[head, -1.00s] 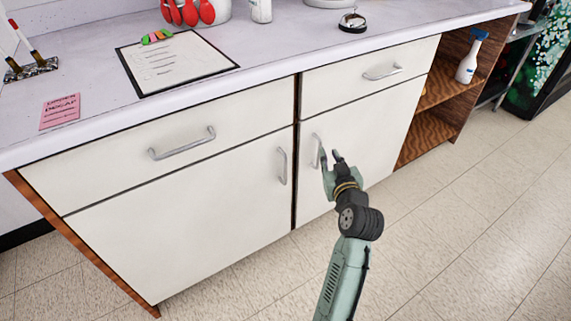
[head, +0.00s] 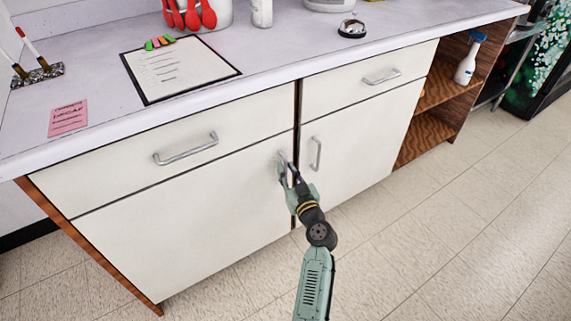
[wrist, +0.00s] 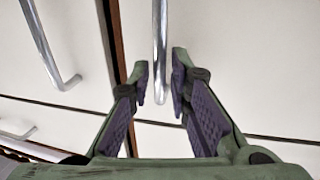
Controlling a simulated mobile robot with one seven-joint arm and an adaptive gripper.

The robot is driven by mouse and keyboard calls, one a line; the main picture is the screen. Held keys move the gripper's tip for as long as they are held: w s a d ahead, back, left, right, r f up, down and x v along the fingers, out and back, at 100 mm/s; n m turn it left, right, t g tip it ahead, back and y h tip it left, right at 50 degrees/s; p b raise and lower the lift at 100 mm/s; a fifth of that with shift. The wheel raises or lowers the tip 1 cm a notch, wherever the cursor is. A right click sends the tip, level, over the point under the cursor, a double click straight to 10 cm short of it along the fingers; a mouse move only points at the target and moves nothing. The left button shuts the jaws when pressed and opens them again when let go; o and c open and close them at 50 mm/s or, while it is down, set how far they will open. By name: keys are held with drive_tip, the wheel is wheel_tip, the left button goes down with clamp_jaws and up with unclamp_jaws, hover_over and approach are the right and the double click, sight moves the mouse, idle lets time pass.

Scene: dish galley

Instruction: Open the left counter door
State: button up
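The left counter door (head: 190,225) is a white panel, closed flush under its drawer. Its silver vertical handle (head: 281,158) is near its right edge and is mostly hidden by my gripper (head: 287,170) in the head view. In the wrist view, which looks turned upside down, this handle (wrist: 160,45) runs down between the two fingertips of my gripper (wrist: 160,80). The fingers are open, one on each side of the handle, with gaps visible; I cannot tell how deep the handle sits between them.
The right door (head: 355,135) with its handle (head: 316,153) is closed just to the right, past a brown divider. Drawer handles (head: 186,150) sit above. The counter (head: 270,60) holds a clipboard (head: 180,68) and a bell (head: 352,27). The floor (head: 420,240) in front is clear.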

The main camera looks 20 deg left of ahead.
drive_tip(key=shift+x, duration=0.95)
drive_tip(key=shift+c, duration=0.2)
clamp_jaws()
